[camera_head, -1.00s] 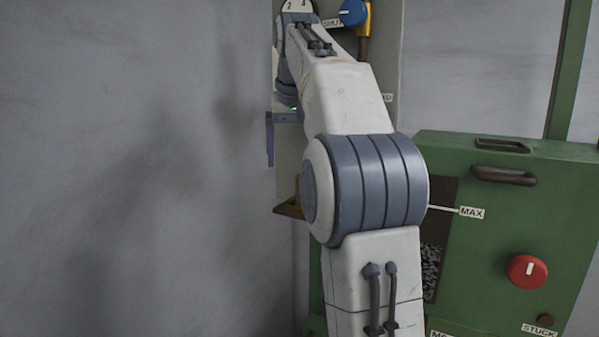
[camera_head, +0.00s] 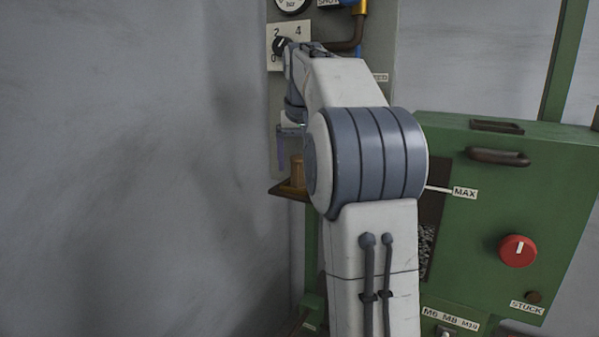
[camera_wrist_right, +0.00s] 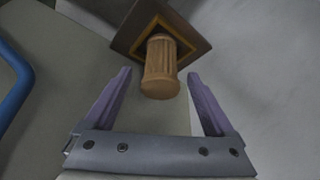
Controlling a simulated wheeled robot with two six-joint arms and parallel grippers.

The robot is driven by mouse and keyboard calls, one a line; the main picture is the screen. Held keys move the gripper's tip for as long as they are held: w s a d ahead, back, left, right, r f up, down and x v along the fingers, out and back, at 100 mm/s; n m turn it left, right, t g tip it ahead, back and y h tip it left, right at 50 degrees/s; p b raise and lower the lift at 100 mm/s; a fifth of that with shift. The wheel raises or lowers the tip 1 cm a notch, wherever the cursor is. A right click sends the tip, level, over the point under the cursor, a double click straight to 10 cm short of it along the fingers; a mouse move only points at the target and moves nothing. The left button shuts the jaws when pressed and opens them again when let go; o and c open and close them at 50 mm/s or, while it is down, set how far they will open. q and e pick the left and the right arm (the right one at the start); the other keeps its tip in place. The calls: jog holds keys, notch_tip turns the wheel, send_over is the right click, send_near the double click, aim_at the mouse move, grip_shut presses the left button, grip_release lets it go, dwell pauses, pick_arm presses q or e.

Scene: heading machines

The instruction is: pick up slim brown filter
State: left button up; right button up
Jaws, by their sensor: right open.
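The slim brown filter (camera_wrist_right: 161,68) is a ribbed cylinder standing on a dark square holder (camera_wrist_right: 190,28) in the right wrist view. In the head view the filter (camera_head: 297,172) shows partly, on the small brown holder (camera_head: 283,190), with my right arm hiding its right side. My right gripper (camera_wrist_right: 158,78) is open and empty, its two purple fingers apart on either side below the filter in the wrist view. In the head view my right gripper (camera_head: 282,150) is just above and left of the filter. My left gripper is not in view.
A green machine (camera_head: 480,220) with a red knob (camera_head: 518,250) stands at the right. A grey panel (camera_head: 375,90) with a dial (camera_head: 281,45) and pipes is behind my arm. A blue hose (camera_wrist_right: 14,85) runs at the left of the wrist view. The grey wall at left is bare.

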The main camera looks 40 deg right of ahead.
jog(key=shift+f, duration=0.15)
jog(key=shift+c, duration=0.3)
grip_shut()
